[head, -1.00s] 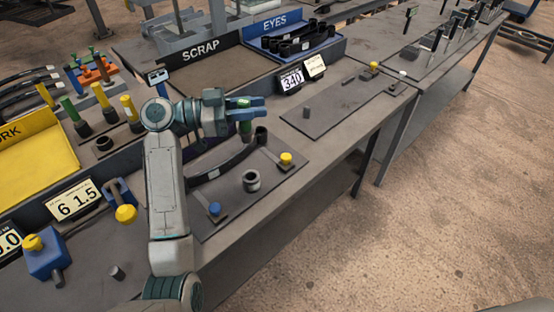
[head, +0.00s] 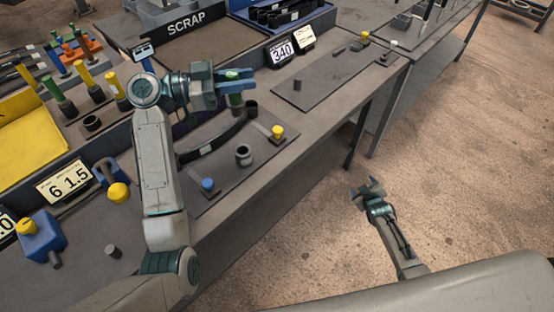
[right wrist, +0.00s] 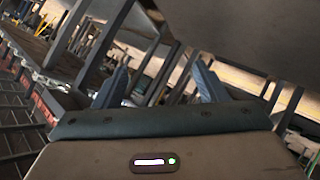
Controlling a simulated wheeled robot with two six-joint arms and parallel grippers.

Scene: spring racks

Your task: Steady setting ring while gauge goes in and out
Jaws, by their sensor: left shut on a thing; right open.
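My left gripper (head: 234,83) is shut on a green-handled gauge (head: 236,101), held upright beside the far end of a dark curved leaf spring (head: 222,140). The gauge's lower end is hard to make out. A dark eye (head: 251,108) shows just right of it. A grey ring (head: 243,158), probably the setting ring, stands on the dark plate (head: 225,188) in front of the spring, apart from both grippers. My right gripper (head: 369,190) is open and empty, out over the floor away from the bench; its spread fingers also show in the right wrist view (right wrist: 160,85).
A yellow knob (head: 278,132) and a blue knob (head: 208,184) stand on the plate's clamps. Racked gauges (head: 85,78) and a yellow bin (head: 35,140) are at left. The SCRAP tray (head: 185,55) is behind. A second plate (head: 320,90) at right has mostly free room.

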